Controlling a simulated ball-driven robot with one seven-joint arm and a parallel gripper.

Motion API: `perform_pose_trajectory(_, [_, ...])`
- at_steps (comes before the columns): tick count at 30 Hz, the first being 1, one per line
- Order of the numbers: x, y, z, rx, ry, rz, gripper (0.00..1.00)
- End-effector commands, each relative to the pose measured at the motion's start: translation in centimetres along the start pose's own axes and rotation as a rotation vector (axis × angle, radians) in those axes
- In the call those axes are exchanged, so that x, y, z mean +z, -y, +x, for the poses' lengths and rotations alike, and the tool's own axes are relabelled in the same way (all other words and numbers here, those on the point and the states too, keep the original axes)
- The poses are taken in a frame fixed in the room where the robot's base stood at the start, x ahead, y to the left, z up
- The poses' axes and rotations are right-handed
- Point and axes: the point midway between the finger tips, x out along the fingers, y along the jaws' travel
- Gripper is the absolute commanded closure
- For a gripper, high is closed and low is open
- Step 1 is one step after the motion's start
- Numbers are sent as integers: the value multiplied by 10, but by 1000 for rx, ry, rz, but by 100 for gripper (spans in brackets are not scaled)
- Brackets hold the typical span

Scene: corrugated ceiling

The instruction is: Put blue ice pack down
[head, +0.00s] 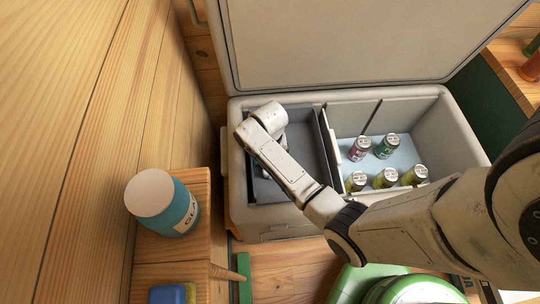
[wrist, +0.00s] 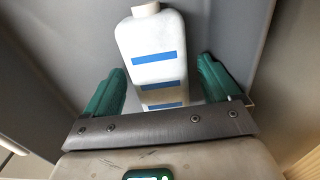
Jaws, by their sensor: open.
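The pack (wrist: 152,75) is a white, flat, bottle-shaped block with a short cap and blue bands; it is the only thing here that looks like the ice pack. It lies between the two green fingers of my gripper (wrist: 161,68) in the wrist view. The fingers are open, with a gap showing on each side of the pack. In the head view my wrist reaches down into the left grey compartment (head: 309,135) of the cooler (head: 236,170). My arm hides the fingers and the pack there.
The cooler's lid (head: 330,45) stands open at the back. A divider separates the right compartment, where several cans (head: 386,146) stand. A teal jar (head: 176,212) stands on the wooden ledge (head: 200,250) at left, with a blue and yellow block (head: 170,294) in front.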

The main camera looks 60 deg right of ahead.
Motion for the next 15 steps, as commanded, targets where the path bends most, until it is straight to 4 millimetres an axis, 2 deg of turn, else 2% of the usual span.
perform_pose_trajectory(8, [0, 0, -5, 0, -1, 0, 10])
perform_pose_trajectory(11, [-1, 1, -16, -1, -2, 0, 10])
perform_pose_trajectory(15, [-1, 1, -43, -2, -4, -1, 10])
